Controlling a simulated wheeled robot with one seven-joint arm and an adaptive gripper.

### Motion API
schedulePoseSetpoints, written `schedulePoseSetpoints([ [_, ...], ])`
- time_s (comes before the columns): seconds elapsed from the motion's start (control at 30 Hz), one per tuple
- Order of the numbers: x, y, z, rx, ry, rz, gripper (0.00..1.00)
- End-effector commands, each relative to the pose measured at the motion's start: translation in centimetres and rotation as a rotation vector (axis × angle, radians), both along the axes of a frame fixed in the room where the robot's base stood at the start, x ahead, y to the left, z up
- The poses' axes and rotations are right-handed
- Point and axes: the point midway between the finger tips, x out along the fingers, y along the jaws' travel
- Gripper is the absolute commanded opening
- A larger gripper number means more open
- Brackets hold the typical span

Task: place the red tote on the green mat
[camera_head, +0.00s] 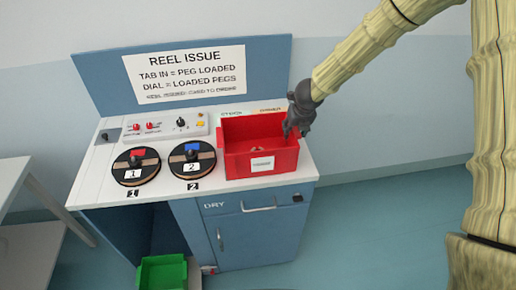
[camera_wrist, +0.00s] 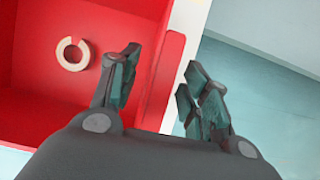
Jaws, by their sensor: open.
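The red tote (camera_head: 260,158) stands upright on the right part of the white counter, with a white label on its front. In the wrist view its red interior (camera_wrist: 30,100) holds a pale ring (camera_wrist: 72,53). My gripper (camera_head: 291,130) is at the tote's right wall. In the wrist view my gripper (camera_wrist: 160,66) is open, with one finger over the inside of the tote and the other outside, and the red side wall between them. I cannot tell whether either finger touches it. No green mat is visible.
The counter (camera_head: 100,190) also bears two black reels, reel 1 (camera_head: 136,173) and reel 2 (camera_head: 193,166), and a switch panel (camera_head: 160,126). A sign board (camera_head: 190,70) rises behind. A green bin (camera_head: 162,272) is low in front. A pale table (camera_head: 10,175) stands left. Floor at right is clear.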

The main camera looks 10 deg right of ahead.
Motion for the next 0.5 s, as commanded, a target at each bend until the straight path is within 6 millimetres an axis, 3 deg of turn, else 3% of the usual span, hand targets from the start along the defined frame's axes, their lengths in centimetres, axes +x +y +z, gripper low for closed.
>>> schedulePoseSetpoints([
  [0.17,0.01,0.0,0.01,0.0,0.0,0.0,0.46],
  [0.43,0.0,0.0,0.01,0.0,0.0,0.0,0.01],
  [0.5,0.0,0.0,0.01,0.0,0.0,0.0,0.0],
])
